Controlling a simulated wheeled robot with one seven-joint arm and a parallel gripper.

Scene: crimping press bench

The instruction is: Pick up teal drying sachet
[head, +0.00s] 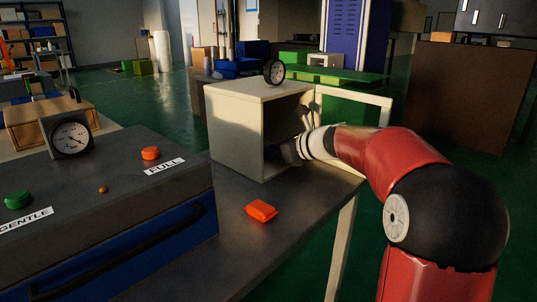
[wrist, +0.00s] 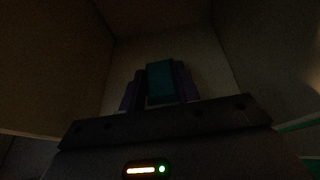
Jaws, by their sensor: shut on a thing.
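The teal drying sachet (wrist: 160,83) is between the two fingers of my gripper (wrist: 161,88) in the wrist view, which is dark. The fingers are shut on it, one on each side. Pale cabinet walls surround it in that view. In the head view my gripper (head: 289,150) is at the open front of the pale cabinet (head: 233,130), reaching in from the right. The sachet does not show in the head view; the cabinet wall and my arm hide it.
An orange sachet (head: 261,211) lies on the dark bench (head: 275,245) in front of the cabinet. The cabinet's framed door (head: 377,100) stands open behind my arm. A dial (head: 275,71) stands on its top. A press housing (head: 110,195) with green and orange buttons fills the left.

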